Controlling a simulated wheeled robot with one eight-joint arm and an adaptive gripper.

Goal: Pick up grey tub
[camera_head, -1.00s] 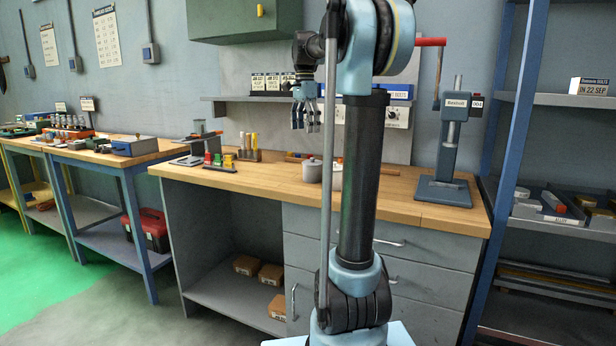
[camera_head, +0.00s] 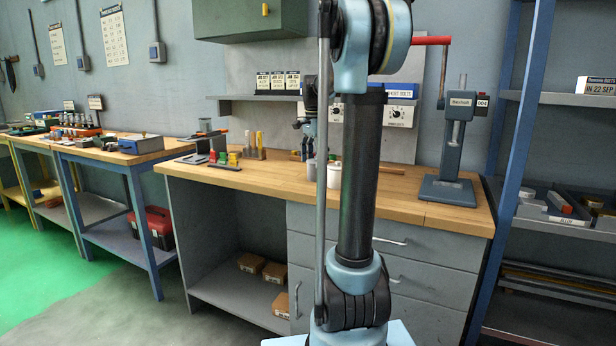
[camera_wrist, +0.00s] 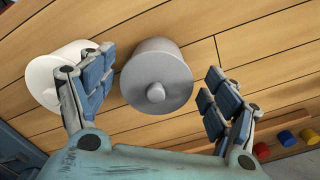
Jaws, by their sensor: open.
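The grey tub (camera_wrist: 157,75) is a round lidded pot with a knob on top, standing upright on the wooden bench top. In the wrist view it lies between and just beyond the two fingers of my gripper (camera_wrist: 158,98), with bench visible between it and the right finger. The left finger is close beside it; whether they touch I cannot tell. In the head view the grey tub (camera_head: 311,171) shows beside my arm, under my gripper (camera_head: 308,140), partly covered by my arm's rod. My gripper is open and empty.
A white tub (camera_wrist: 55,72) stands close to the left finger, partly hidden by it. A wooden holder with coloured pieces (camera_wrist: 285,138) lies at the lower right of the wrist view. A bench press (camera_head: 452,160) stands at the bench's right end.

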